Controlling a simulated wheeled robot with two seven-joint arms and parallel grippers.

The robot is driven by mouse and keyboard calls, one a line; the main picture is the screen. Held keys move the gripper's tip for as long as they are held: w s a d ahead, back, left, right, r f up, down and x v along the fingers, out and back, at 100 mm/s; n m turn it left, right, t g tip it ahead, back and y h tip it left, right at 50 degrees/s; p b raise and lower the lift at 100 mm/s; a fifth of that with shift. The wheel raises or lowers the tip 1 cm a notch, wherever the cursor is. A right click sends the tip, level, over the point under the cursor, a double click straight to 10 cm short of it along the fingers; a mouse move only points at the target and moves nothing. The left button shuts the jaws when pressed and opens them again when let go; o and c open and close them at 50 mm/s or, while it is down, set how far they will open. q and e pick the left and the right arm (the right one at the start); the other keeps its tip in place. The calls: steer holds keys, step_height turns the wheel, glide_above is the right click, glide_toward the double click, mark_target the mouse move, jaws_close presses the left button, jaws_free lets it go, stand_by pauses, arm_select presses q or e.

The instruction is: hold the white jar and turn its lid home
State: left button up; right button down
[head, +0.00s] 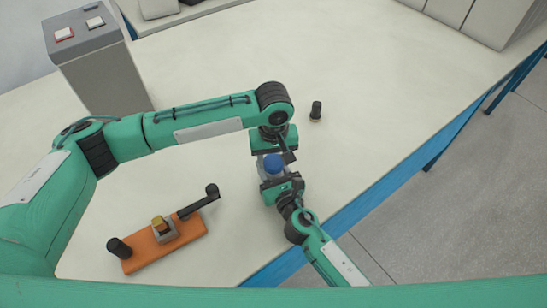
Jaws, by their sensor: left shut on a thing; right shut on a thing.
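The white jar (262,170) is near the table's right edge, mostly hidden between my two grippers. Its blue lid (273,163) shows from above, on top of the jar. My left gripper (281,155) reaches in from the far side and is shut at the lid's height, its dark fingers beside the blue. My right gripper (271,181) comes from the near side and is shut on the jar's body, lower down. The exact finger contacts and whether the lid sits level are too small to tell.
A small dark knobbed piece (316,111) stands right of my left wrist. An orange board (165,246) with a crank lies at front left. A grey box (95,60) with red and white buttons stands at the back left. The table's blue edge (375,190) runs close on the right.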

arm_select(q)
steer(key=m, duration=0.9)
steer(key=o, duration=1.1)
steer(key=shift+r, duration=2.25)
steer(key=shift+c, duration=0.5)
